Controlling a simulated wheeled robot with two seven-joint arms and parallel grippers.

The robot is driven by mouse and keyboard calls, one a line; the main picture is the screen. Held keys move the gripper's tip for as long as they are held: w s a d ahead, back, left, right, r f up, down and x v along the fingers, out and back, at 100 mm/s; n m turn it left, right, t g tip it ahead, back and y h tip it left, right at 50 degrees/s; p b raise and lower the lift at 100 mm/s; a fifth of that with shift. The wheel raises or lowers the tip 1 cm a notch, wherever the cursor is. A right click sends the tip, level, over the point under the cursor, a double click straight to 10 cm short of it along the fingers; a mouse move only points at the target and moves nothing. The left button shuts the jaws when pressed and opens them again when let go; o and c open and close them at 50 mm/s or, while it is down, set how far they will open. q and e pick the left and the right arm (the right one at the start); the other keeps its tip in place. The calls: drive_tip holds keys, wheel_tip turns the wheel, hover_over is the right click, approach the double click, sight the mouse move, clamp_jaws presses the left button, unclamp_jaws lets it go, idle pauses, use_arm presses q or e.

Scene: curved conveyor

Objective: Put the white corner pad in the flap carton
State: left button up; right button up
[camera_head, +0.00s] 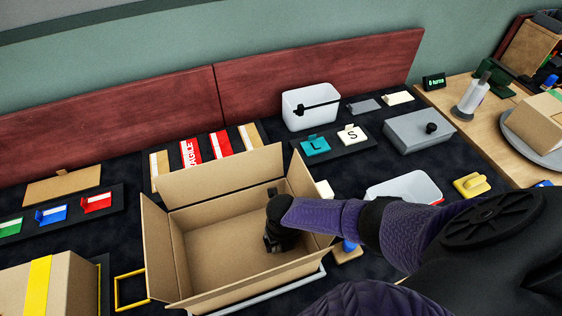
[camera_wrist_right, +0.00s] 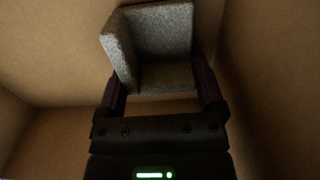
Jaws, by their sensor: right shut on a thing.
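The flap carton (camera_head: 215,232) stands open in the middle of the head view, its flaps spread outward. My right arm comes in from the right, and my right gripper (camera_head: 275,241) reaches down inside the carton near its right wall. In the right wrist view my right gripper (camera_wrist_right: 163,103) is shut on the corner pad (camera_wrist_right: 165,50), which looks grey-white and speckled in the dim light. Cardboard walls surround the pad there. In the head view the pad is hidden by the gripper and arm. Whether the pad touches the carton floor cannot be told. My left gripper is not in view.
A taped box (camera_head: 45,285) sits at the lower left beside a yellow frame (camera_head: 131,290). A white bin (camera_head: 310,107) and a grey case (camera_head: 419,131) stand behind. A white tray (camera_head: 404,189) lies right of the carton. Dark red panels (camera_head: 110,115) close off the back.

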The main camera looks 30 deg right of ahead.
drive_tip(key=shift+f, duration=0.25)
drive_tip(key=o, duration=0.9)
drive_tip(key=shift+r, duration=0.1)
wheel_tip(320, 180, up, 12)
drive_tip(key=p, duration=0.6)
drive_tip(key=shift+r, duration=0.15)
